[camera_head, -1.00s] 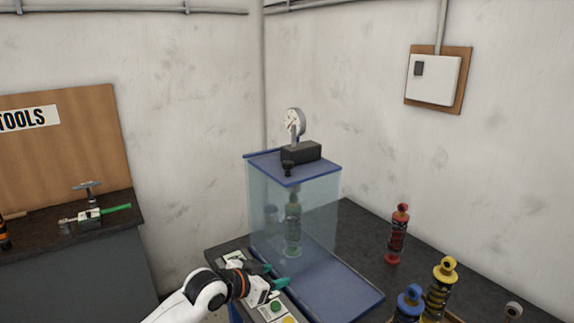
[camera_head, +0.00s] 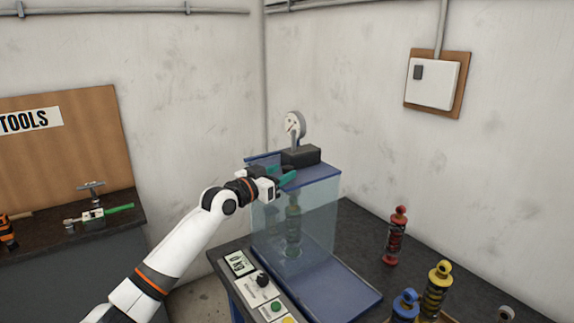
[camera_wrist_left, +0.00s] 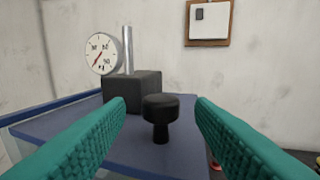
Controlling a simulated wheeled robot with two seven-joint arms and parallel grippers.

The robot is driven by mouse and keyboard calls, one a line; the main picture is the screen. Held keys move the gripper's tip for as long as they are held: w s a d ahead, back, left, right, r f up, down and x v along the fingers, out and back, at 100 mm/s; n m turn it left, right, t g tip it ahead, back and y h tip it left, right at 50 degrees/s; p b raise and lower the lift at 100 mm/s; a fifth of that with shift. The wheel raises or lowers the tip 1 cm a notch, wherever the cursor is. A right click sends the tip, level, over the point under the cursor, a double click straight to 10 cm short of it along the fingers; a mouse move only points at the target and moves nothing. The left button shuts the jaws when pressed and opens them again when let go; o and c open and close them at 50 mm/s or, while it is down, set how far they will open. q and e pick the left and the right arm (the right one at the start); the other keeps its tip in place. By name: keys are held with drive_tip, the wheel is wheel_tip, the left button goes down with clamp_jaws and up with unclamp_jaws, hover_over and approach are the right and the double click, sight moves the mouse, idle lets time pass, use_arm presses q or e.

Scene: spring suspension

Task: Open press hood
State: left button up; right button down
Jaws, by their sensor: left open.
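The press hood (camera_head: 290,222) is a clear box with a blue top, standing on a blue base on the dark bench. It looks closed, with a spring shock absorber (camera_head: 293,225) visible inside. A black knob (camera_wrist_left: 160,112) stands upright on the blue top, in front of a black block (camera_wrist_left: 133,90). My left gripper (camera_head: 283,174) is at the front edge of the hood's top. In the left wrist view its teal fingers (camera_wrist_left: 161,130) are open, with the knob between and beyond them, apart from both. The arm hides the knob in the head view. My right gripper is not in view.
A dial gauge (camera_head: 294,125) rises behind the block. A control panel (camera_head: 258,290) with buttons lies left of the blue base. Red (camera_head: 396,236), yellow (camera_head: 436,290) and blue (camera_head: 406,305) shock absorbers stand on the right. A tool bench (camera_head: 75,240) is at far left.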

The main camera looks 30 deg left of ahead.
sight(284, 171)
use_arm(q)
drive_tip(key=shift+w+d, duration=0.15)
drive_tip(key=shift+w, duration=0.65)
drive_tip(key=shift+w+d, duration=0.1)
drive_tip(key=shift+w, duration=0.7)
clamp_jaws()
